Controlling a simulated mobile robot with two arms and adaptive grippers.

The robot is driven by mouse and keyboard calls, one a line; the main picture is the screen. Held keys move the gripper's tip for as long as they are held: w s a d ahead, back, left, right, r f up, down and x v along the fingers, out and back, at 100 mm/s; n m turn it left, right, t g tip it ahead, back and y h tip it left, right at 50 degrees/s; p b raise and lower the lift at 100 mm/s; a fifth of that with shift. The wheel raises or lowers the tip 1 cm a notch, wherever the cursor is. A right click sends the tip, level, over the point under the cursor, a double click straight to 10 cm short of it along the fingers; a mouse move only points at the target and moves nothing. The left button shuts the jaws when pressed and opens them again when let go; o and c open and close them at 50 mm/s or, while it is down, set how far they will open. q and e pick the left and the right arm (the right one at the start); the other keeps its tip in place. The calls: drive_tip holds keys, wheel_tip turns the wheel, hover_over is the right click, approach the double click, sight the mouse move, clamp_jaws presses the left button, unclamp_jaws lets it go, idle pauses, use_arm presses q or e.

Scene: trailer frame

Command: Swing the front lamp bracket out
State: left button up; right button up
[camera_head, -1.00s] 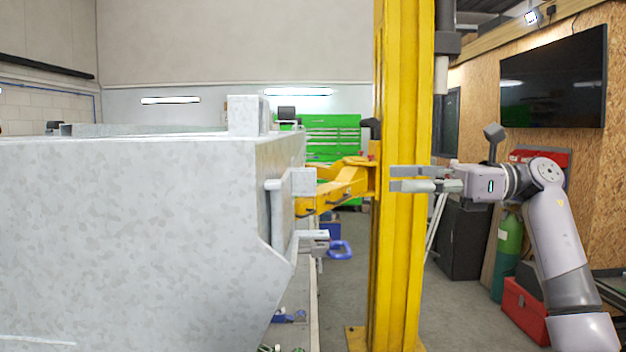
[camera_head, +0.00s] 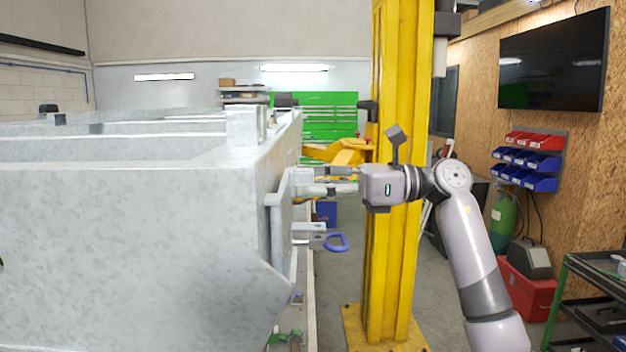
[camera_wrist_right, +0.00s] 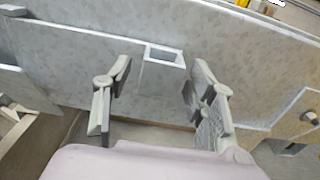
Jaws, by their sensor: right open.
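The grey galvanised trailer frame (camera_head: 130,215) fills the left of the head view. On its right end face is a grey bracket plate (camera_head: 277,222), probably the lamp bracket, with a short square tube (camera_head: 294,178) sticking out near its top. An open-ended square tube (camera_wrist_right: 163,70) also shows in the right wrist view. My right gripper (camera_head: 318,181) is open and points left, its fingers at the tube. In the wrist view the fingers of my right gripper (camera_wrist_right: 160,82) stand either side of the tube, with visible gaps. I cannot tell how deep they reach. My left gripper is not in view.
A yellow post (camera_head: 398,250) stands just behind my right arm, with a yellow arm (camera_head: 338,152) behind the gripper. A dark green cart (camera_head: 590,300) stands at the lower right.

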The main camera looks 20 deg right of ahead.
drive_tip(key=shift+c, duration=0.2)
clamp_jaws()
idle(0.5)
